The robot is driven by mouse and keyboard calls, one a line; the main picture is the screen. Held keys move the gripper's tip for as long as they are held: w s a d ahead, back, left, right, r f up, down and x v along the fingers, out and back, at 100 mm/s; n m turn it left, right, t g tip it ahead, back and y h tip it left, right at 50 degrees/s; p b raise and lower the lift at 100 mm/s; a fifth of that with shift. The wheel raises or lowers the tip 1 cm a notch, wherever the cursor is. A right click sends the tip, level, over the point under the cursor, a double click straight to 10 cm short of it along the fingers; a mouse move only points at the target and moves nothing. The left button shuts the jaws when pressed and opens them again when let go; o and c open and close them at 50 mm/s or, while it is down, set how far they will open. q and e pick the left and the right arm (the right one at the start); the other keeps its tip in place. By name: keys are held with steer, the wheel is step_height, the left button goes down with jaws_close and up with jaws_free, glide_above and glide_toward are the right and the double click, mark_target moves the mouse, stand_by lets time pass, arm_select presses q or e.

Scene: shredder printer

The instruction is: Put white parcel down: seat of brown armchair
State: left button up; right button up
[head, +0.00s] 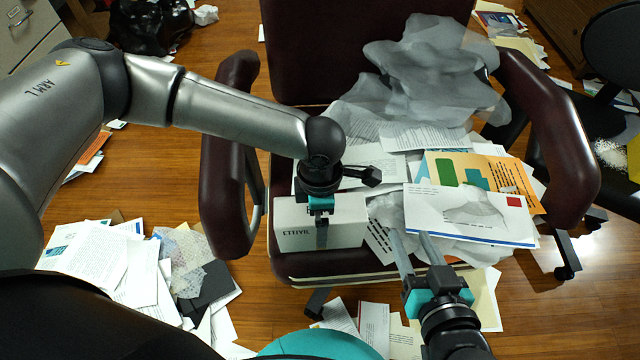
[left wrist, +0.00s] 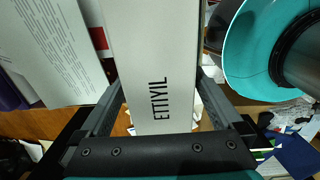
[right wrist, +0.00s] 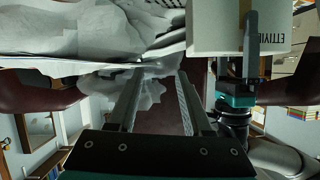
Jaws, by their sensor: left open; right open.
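The white parcel (head: 345,222), a box marked ETTIYIL, rests at the front left of the brown armchair's seat (head: 310,264). In the left wrist view the parcel (left wrist: 150,50) lies between my fingers. My left gripper (head: 322,228) is over the parcel from above, its jaws open with one finger in front of the near face; the far finger is hidden. My right gripper (head: 412,240) is open and empty at the seat's front edge, right of the parcel. In the right wrist view the parcel (right wrist: 215,25) is beside my fingers.
Papers and envelopes (head: 470,215) pile over the seat's right and back. Grey translucent sheets (head: 425,70) lean on the backrest. Armrests (head: 228,170) flank the seat. Loose papers (head: 110,270) cover the floor at left; a black bag (head: 150,25) stands behind.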

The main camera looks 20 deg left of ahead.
arm_select(q)
steer(key=shift+r+p, duration=0.4)
steer(key=shift+r, duration=0.55)
step_height(320, 180, up, 2)
steer(key=shift+r+p, duration=0.1)
steer(key=shift+p, duration=0.5)
step_height(320, 180, up, 4)
steer(key=shift+f+p, duration=0.1)
steer(key=shift+p, duration=0.95)
steer(key=shift+r, duration=0.5)
steer(key=shift+r+p, duration=0.7)
steer(key=shift+r, duration=0.2)
arm_select(e)
steer(key=s+d+f+g+h, duration=0.3)
steer(key=s+d+g+h, duration=0.1)
steer(key=d+g, duration=0.4)
steer(key=shift+s+d+m, duration=0.3)
steer(key=shift+s+d, duration=0.05)
steer(key=shift+s, duration=0.5)
